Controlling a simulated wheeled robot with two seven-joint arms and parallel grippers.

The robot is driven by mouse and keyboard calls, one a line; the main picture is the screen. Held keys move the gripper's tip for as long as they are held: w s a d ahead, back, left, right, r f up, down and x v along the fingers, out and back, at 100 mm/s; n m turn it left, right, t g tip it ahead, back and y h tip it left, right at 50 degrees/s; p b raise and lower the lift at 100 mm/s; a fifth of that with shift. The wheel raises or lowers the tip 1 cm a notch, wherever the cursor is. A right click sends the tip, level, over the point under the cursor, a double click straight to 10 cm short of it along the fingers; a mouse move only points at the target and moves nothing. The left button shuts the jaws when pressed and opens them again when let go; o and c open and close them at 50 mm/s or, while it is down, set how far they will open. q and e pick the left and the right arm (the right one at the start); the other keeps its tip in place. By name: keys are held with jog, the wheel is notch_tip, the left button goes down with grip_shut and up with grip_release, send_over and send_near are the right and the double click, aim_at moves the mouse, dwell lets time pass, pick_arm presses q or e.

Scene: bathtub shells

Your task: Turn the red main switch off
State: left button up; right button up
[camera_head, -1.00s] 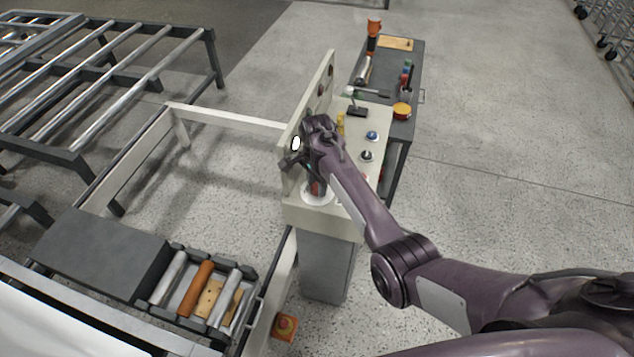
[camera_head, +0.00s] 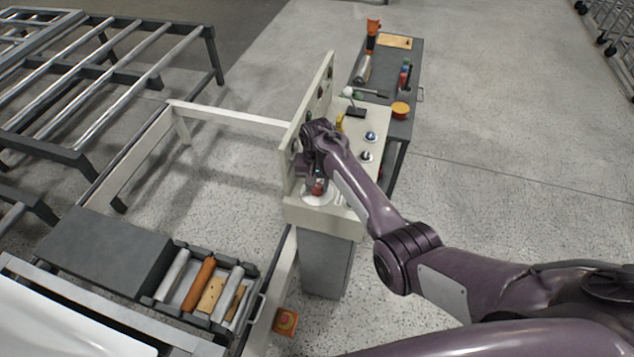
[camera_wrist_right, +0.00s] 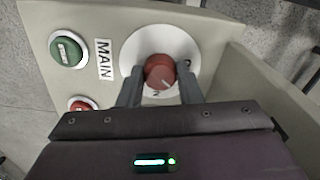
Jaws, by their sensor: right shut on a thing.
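The red main switch (camera_wrist_right: 160,70) is a round red knob on a white disc (camera_wrist_right: 135,60), beside a "MAIN" label (camera_wrist_right: 104,59). My right gripper (camera_wrist_right: 160,88) has one finger on each side of the knob and is shut on it. A pale line on the knob points to the lower right in the wrist view, between two marks on the disc that are hard to read. In the head view the switch (camera_head: 318,188) shows at the near end of the control console (camera_head: 325,218), partly hidden by my right gripper (camera_head: 314,175). My left gripper is not in view.
A green button (camera_wrist_right: 67,51) and a red button (camera_wrist_right: 82,104) sit near the switch. More knobs, such as a blue one (camera_head: 370,137), and a lever (camera_head: 354,106) stand further along. A dark cart (camera_head: 395,75) is behind the console.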

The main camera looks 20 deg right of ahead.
aim_at(317, 186)
jog(key=n, duration=0.3)
jog(key=shift+n, duration=2.3)
jog(key=shift+w, duration=0.1)
jog(key=o, duration=1)
jog(key=shift+r, duration=0.1)
notch_tip(317, 186, up, 8)
jog(key=shift+f, duration=0.15)
